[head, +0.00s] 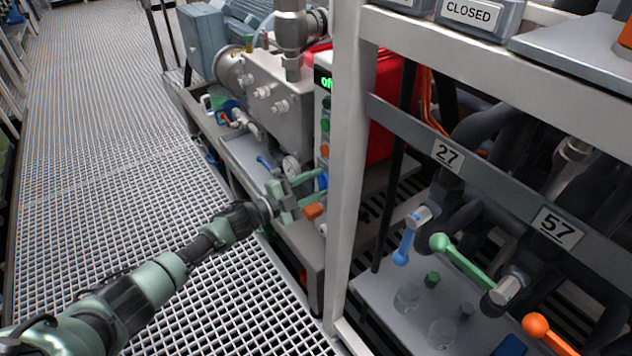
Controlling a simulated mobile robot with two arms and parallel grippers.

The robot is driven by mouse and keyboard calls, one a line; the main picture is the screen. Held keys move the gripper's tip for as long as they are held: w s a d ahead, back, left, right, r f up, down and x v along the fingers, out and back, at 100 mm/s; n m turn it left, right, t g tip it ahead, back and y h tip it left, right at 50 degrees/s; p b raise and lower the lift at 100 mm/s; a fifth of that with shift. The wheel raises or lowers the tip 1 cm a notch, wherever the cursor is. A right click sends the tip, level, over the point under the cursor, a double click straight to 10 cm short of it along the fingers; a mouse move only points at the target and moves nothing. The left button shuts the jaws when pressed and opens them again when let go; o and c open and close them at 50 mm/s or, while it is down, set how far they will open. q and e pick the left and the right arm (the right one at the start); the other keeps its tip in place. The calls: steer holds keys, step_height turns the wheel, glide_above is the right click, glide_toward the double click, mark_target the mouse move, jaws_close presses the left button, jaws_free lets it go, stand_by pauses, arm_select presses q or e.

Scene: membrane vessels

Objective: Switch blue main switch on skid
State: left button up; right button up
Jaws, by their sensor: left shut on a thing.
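The skid's control box (322,105) has a pale front and shows a green lit display whose text is partly cut off by the white post. The blue main switch (322,180) sits low on that front, beside the post. My left gripper (308,190) reaches in from the lower left, with its green fingers at the blue switch, shut on it. The fingers cover part of the switch, so its exact angle cannot be told. My right gripper is not in view.
The white frame post (347,150) stands just right of my left gripper. An orange part (313,211) is just below the fingers. Valve handles are at the right. The grating floor (110,150) is clear.

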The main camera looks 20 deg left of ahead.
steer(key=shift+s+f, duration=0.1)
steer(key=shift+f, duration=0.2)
arm_select(q)
steer(key=o, duration=1.4)
steer(key=shift+s, duration=0.1)
steer(key=shift+s+a, duration=0.25)
steer(key=p+v, duration=0.1)
steer(key=v, duration=0.6)
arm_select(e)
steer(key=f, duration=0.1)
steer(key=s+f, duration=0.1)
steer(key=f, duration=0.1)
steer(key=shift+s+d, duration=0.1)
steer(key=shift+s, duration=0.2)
arm_select(q)
steer(key=shift+f, duration=0.1)
